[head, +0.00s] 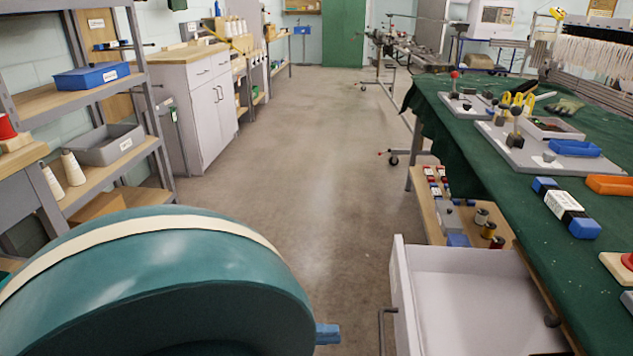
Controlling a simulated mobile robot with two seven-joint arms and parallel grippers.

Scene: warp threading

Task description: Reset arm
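A large teal rounded arm link of mine with a cream stripe fills the lower left of the head view, close to the camera. A small blue part (327,333) sticks out past its right edge and seems to belong to my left gripper. The link hides the rest, so its fingers and whether it holds anything cannot be made out. It is over the floor, left of the open drawer (470,300). My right arm and gripper do not show.
Shelves (95,95) and a white cabinet (205,95) stand left. The middle floor (300,150) is clear.

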